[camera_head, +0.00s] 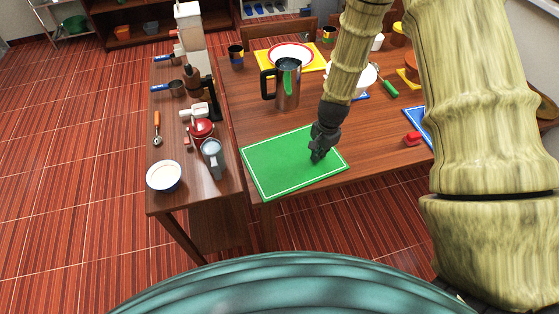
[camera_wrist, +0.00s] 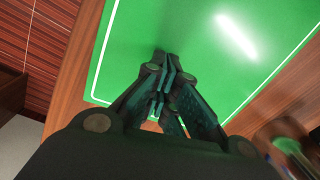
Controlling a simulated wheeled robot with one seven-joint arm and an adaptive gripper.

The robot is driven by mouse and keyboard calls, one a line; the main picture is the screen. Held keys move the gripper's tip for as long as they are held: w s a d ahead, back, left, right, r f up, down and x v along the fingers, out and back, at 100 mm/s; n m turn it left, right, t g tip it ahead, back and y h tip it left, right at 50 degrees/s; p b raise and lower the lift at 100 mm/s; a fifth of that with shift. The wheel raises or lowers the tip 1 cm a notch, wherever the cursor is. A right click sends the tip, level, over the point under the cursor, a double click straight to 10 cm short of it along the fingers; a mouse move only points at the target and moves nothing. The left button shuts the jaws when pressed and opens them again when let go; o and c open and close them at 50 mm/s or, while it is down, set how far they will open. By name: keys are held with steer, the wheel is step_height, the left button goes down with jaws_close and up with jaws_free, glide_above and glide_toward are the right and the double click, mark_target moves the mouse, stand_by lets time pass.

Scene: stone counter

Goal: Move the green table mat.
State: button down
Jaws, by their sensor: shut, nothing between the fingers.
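The green table mat (camera_head: 283,166), with a thin white border line, lies flat on the brown wooden table near its front left corner. In the wrist view the mat (camera_wrist: 200,45) fills much of the upper picture. My gripper (camera_head: 317,158) is over the right part of the mat, pointing down. In the wrist view my gripper (camera_wrist: 163,70) has its fingers closed together with nothing between them. I cannot tell whether the fingertips touch the mat. My gripper hides a small part of the mat.
A steel jug (camera_head: 288,88) stands behind the mat, and a yellow mat with a plate (camera_head: 291,53) lies beyond. A red object (camera_head: 412,139) and a blue mat (camera_head: 420,122) lie to the right. A narrow side table (camera_head: 170,130) with a white bowl (camera_head: 163,176) and several utensils stands left.

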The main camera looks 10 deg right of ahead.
mark_target(279, 161)
steer(key=w+m+b, duration=0.1)
steer(key=w+m+y+b, duration=0.1)
steer(key=w+m, duration=0.1)
steer(key=shift+a+f+g, duration=0.15)
steer(key=shift+a+g, duration=0.05)
steer(key=shift+g, duration=0.2)
steer(key=shift+w+a+r+m+b, duration=0.15)
steer(key=shift+w+r+m+b, duration=0.15)
steer(key=shift+b, duration=0.1)
steer(key=shift+a, duration=0.2)
steer(key=a+p, duration=0.2)
steer(key=a, duration=0.3)
steer(key=a+p, duration=0.2)
steer(key=a, duration=0.4)
steer(key=shift+s+a+r, duration=0.15)
steer(key=shift+s, duration=0.05)
steer(key=shift+a, duration=0.25)
steer(key=shift+d+f+p, duration=0.1)
steer(key=shift+f+p, duration=0.2)
steer(key=shift+f, duration=0.55)
steer(key=shift+s, duration=0.2)
steer(key=shift+f, duration=0.1)
